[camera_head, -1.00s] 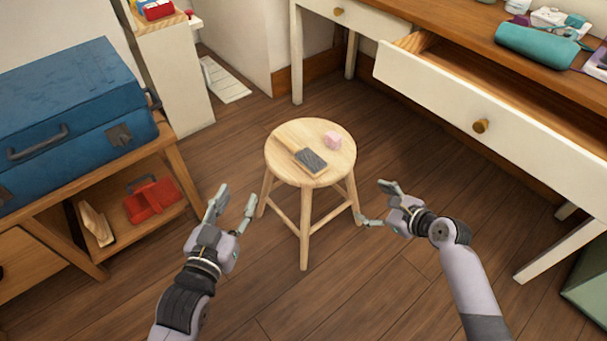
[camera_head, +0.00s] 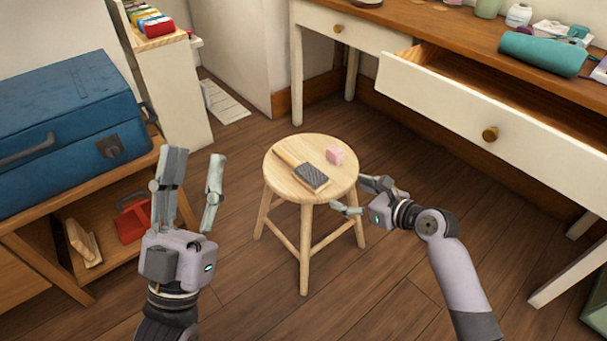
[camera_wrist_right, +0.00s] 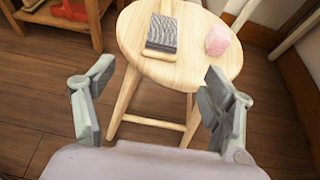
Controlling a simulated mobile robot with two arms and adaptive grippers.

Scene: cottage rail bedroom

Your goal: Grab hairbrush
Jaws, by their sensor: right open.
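The hairbrush (camera_head: 311,176) lies on the round wooden stool (camera_head: 281,183), its dark bristle head toward the front and its light wooden handle pointing back left. In the right wrist view the hairbrush (camera_wrist_right: 162,34) is on the stool seat (camera_wrist_right: 180,72), ahead of the fingers. My right gripper (camera_head: 356,195) is open and empty, just right of the stool at its front edge; in the wrist view its fingers (camera_wrist_right: 152,110) are spread apart. My left gripper (camera_head: 190,188) is open and empty, left of the stool and apart from it.
A pink block (camera_head: 335,156) sits beside the hairbrush on the stool. An open desk drawer (camera_head: 480,110) juts out at the right. A low wooden shelf with a blue case (camera_head: 65,130) stands at the left. Wooden floor is clear in front.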

